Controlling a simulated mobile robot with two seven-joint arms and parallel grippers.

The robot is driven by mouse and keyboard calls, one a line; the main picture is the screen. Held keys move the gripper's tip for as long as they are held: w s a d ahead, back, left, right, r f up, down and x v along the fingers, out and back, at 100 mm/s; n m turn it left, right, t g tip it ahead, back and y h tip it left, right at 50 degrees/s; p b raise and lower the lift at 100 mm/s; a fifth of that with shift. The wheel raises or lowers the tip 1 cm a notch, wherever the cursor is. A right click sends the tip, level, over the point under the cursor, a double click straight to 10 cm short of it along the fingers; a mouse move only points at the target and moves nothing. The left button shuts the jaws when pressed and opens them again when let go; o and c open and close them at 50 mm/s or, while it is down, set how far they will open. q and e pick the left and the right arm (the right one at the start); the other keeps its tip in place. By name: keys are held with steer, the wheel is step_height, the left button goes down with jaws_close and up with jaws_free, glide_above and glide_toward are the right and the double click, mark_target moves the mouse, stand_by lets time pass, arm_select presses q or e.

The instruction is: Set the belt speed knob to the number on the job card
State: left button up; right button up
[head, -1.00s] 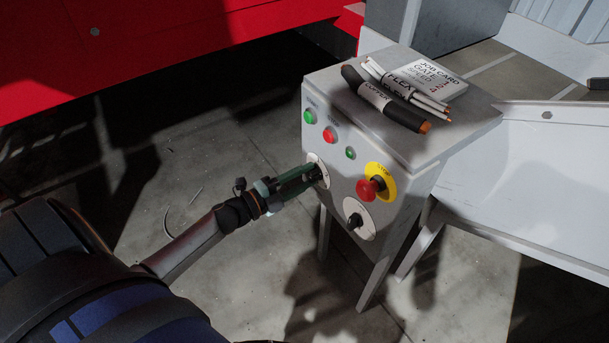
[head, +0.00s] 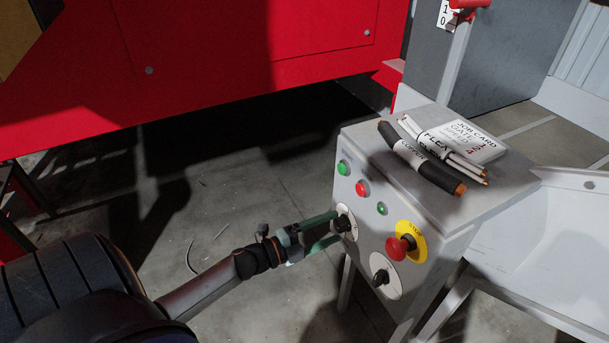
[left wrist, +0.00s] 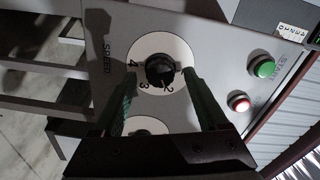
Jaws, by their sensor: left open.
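The belt speed knob (head: 343,222) is black, on a white round dial on the control box's front. In the left wrist view, the knob (left wrist: 160,70) has SPEED lettered beside its dial, with 4, 3 and 2 visible. Its pointer seems to lie towards the 2, but it is too dark to be sure. My left gripper (head: 335,228) is open, its green fingers on either side of the knob and apart from it. The job card (head: 468,140) lies on the box top; its speed line appears to read 4. My right gripper is not in view.
The grey control box (head: 400,165) also carries a green button (head: 343,168), a red button (head: 362,188), a red stop button (head: 398,247) and a lower black knob (head: 381,276). Cable pieces (head: 425,165) lie beside the card. A pale chute stands at right.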

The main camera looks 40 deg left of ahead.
arm_select(q)
steer(key=v, duration=1.1)
steer(key=shift+p, duration=0.3)
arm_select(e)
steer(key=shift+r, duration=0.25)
arm_select(q)
steer(key=s+d+f+n+g+y, duration=0.2)
steer(key=s+d+f+n+g, duration=0.15)
steer(key=d+n, duration=0.55)
steer(key=s+d+f+n+g+y, duration=0.2)
steer(key=d+f+n+g, duration=0.25)
steer(key=d+n, duration=0.5)
step_height(320, 180, up, 10)
steer(key=s+p, duration=0.2)
steer(key=p, duration=1.2)
steer(key=shift+s+a+r+m+t+y+p, duration=0.2)
steer(key=shift+s+a+m+t+y+p, duration=0.15)
steer(key=shift+a+m+t+p, duration=0.1)
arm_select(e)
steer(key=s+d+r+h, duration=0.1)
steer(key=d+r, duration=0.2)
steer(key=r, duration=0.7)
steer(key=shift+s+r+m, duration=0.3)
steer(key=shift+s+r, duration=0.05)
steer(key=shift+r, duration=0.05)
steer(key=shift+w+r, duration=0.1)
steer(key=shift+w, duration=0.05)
